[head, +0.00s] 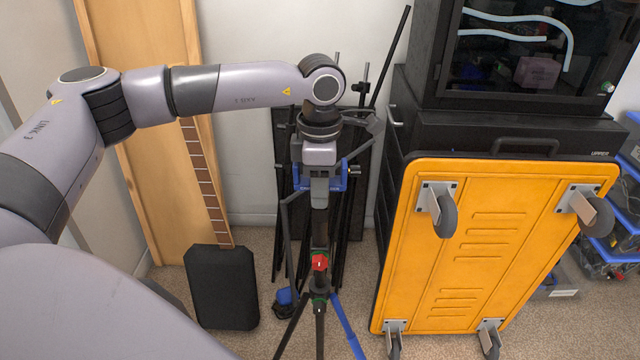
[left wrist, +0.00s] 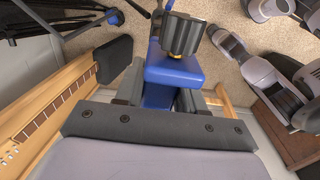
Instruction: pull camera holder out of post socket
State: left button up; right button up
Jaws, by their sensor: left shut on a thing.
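A tall black stand (head: 320,300) with a red knob (head: 319,262) stands upright near the middle of the head view. My left gripper (head: 320,178) is above it, pointing down, shut on the blue camera holder (head: 335,184). In the left wrist view, the holder's blue block (left wrist: 175,80) shows between the grey fingers, with a ribbed black knob (left wrist: 182,34) beyond it. The gripper covers much of the holder. The post socket is not clearly visible, so I cannot tell whether the holder is seated in it.
Folded black stands (head: 360,190) lean on the wall close behind. A wooden board (head: 150,130) and a dark pad (head: 222,288) are at left. Carpet shows between them.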

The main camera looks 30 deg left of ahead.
pick_arm(q)
jog(key=shift+r, duration=0.35)
jog(key=shift+r+p, duration=0.25)
jog(key=shift+p, duration=0.15)
jog(key=shift+r, duration=0.15)
jog(key=shift+r+p, duration=1.65)
jog(key=shift+r, duration=0.65)
jog(key=shift+f, duration=0.1)
